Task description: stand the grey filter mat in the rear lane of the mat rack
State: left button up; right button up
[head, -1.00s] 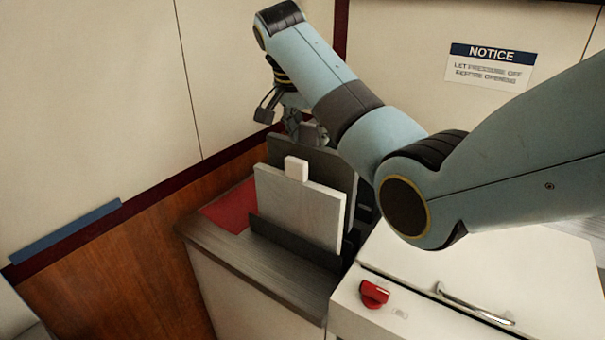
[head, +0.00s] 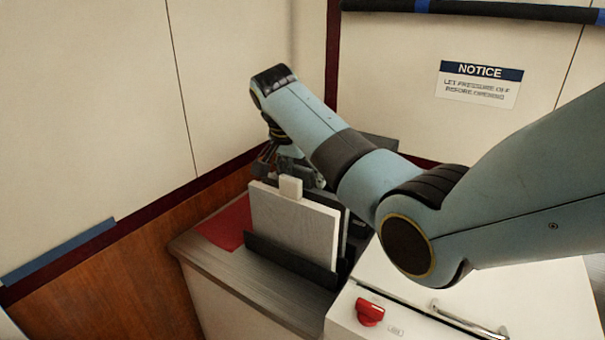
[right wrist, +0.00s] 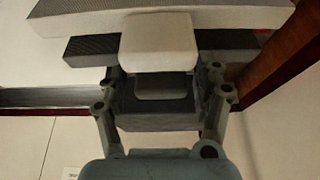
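The grey filter mat shows in the right wrist view as a dark textured strip (right wrist: 90,48) behind the pale mat's tab. My right gripper (head: 278,163) is behind the pale mat in the head view. In the right wrist view its fingers (right wrist: 158,90) are closed around the grey mat's tab. In the head view the grey mat is almost wholly hidden behind the pale mat, so its lower edge and seating cannot be seen. The mat rack (head: 288,262) shows its dark front plate, with the pale mat (head: 295,225) upright in the front lane. My left gripper is not in view.
The rack stands on a grey counter (head: 215,262) with a red sheet (head: 226,226) at its left. A white unit with a red knob (head: 369,312) and a metal handle (head: 470,320) is at the right. Walls close in at left and back.

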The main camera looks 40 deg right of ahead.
jog(key=b+v, duration=0.1)
jog(key=v, duration=1)
jog(key=shift+r, duration=0.35)
jog(key=shift+a+r, duration=0.15)
jog(key=shift+r, duration=0.2)
jog(key=shift+s+f, duration=0.1)
